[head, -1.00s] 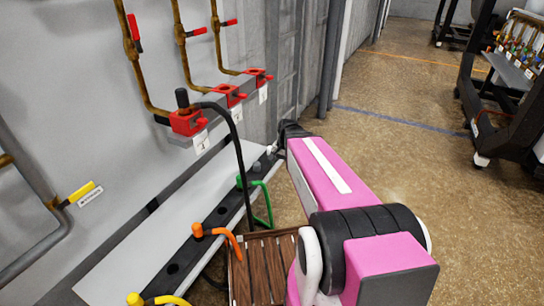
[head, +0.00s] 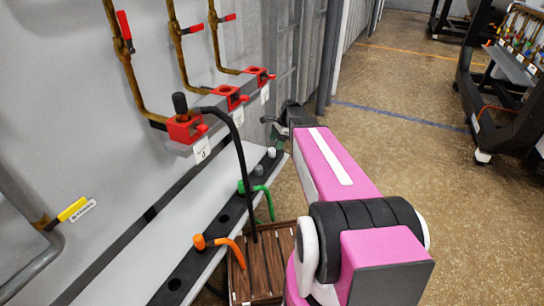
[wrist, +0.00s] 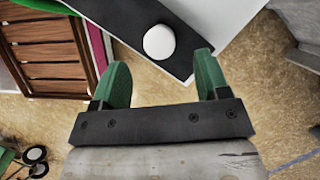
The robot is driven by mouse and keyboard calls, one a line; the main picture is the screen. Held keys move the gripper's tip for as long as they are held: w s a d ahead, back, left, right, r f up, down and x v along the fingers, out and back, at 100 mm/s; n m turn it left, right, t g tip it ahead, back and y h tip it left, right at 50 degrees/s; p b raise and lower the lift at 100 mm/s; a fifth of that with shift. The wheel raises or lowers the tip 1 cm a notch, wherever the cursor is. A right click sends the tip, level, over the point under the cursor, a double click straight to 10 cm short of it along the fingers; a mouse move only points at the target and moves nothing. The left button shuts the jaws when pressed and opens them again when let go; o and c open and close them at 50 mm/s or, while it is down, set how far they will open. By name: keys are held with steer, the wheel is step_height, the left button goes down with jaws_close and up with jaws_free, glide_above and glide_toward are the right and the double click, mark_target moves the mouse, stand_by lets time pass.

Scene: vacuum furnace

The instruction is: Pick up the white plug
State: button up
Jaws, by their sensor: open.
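The white plug (head: 272,152) stands at the far end of the black strip on the long ledge. In the wrist view it shows as a round white top (wrist: 159,42) on the dark strip. My gripper (wrist: 162,62) is open, with its two green fingers apart and nothing between them. In that view the plug lies just beyond the fingertips, roughly centred between them. In the head view my gripper (head: 272,120) is above the far end of the ledge, apart from the plug.
A black hose (head: 240,165) arches from a red valve block (head: 185,127). A wooden crate (head: 265,270) is below the ledge.

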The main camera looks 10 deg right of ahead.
mark_target(272, 149)
steer(key=shift+x, duration=2.75)
steer(key=c, duration=1.1)
